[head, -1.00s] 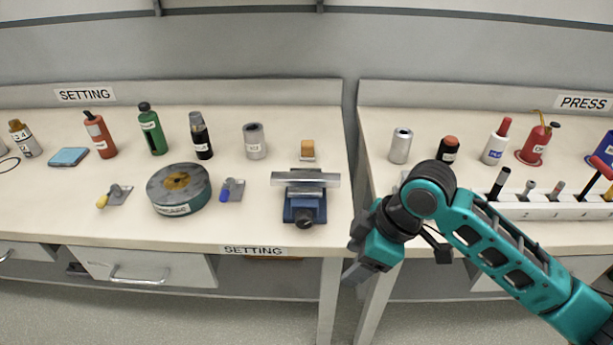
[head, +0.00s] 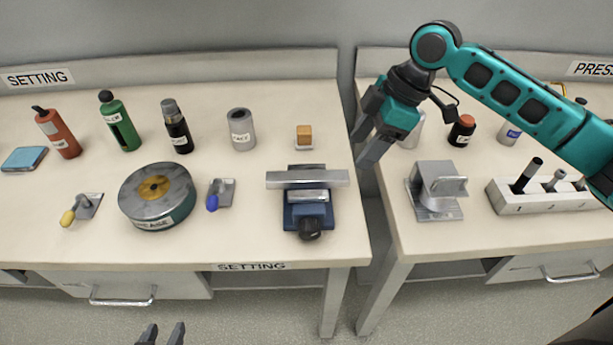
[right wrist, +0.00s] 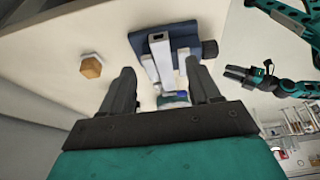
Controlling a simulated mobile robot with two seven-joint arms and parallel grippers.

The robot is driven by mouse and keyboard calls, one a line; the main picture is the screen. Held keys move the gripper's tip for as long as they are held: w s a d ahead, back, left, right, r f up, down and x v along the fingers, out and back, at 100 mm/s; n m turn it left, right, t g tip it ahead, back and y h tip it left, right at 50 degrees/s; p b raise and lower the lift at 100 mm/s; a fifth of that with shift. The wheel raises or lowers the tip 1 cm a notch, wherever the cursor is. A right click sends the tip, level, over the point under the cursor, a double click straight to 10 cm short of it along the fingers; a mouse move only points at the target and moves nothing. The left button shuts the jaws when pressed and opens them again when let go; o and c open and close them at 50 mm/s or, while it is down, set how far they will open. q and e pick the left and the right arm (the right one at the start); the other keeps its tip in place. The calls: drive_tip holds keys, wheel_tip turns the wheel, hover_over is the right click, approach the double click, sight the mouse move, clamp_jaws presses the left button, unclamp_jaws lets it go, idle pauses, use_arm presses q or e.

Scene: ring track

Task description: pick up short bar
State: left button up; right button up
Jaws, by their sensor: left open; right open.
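The short bar (head: 307,179) is a silver metal bar lying level across the top of the blue vise (head: 302,212) on the SETTING bench. My right gripper (head: 358,150) is open and empty, above and just right of the bar's right end. In the right wrist view the bar (right wrist: 161,62) runs end-on into the gap between the open fingers (right wrist: 160,70), with no visible grip on it. My left gripper (head: 161,334) shows only its fingertips at the bottom edge of the head view, open and empty, in front of the bench.
An orange block (head: 304,135) stands behind the vise. A round grease tin (head: 157,196) and a blue-handled tool (head: 220,194) are to its left. A grey metal stand (head: 436,190) is on the PRESS bench to the right, across a gap between benches.

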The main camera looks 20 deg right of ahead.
sight(340, 175)
drive_tip(key=shift+x, duration=1.55)
drive_tip(key=x, duration=0.4)
drive_tip(key=shift+w+a+f+b, duration=0.1)
drive_tip(key=shift+a+f+b, duration=0.15)
drive_tip(key=shift+a+b, duration=0.1)
drive_tip(key=shift+r, duration=0.1)
clamp_jaws()
